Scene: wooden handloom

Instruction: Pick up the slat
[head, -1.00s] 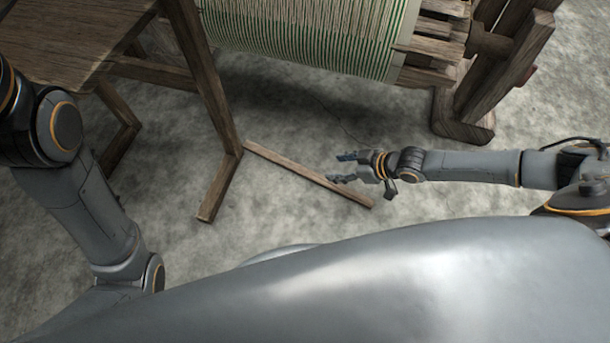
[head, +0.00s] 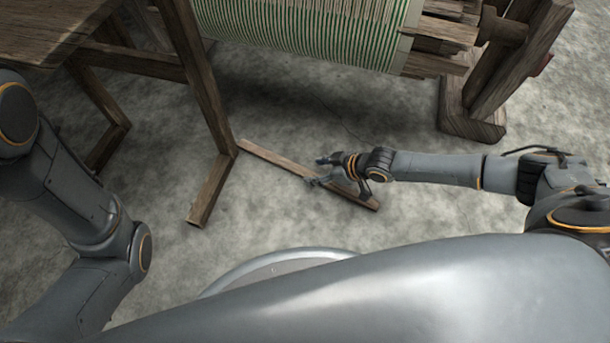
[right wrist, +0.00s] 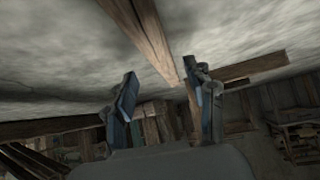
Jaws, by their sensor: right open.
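The slat (head: 271,156) is a narrow brown wooden strip lying on the grey floor, slanting from the bench leg down to the right. My right gripper (head: 316,171) is open and empty over the slat, right of its middle, and hides part of it. In the right wrist view, the slat (right wrist: 150,38) runs from the top edge down towards the gap between the two open fingers (right wrist: 166,88). I cannot tell how high the fingers are above it. My left arm shows at the left of the head view, but its gripper is out of view.
A wooden bench (head: 50,30) stands at the left, its leg foot (head: 211,190) near the slat's left end. The loom's striped cloth roll (head: 310,32) and heavy frame foot (head: 470,122) are at the back. Bare floor surrounds the slat in front.

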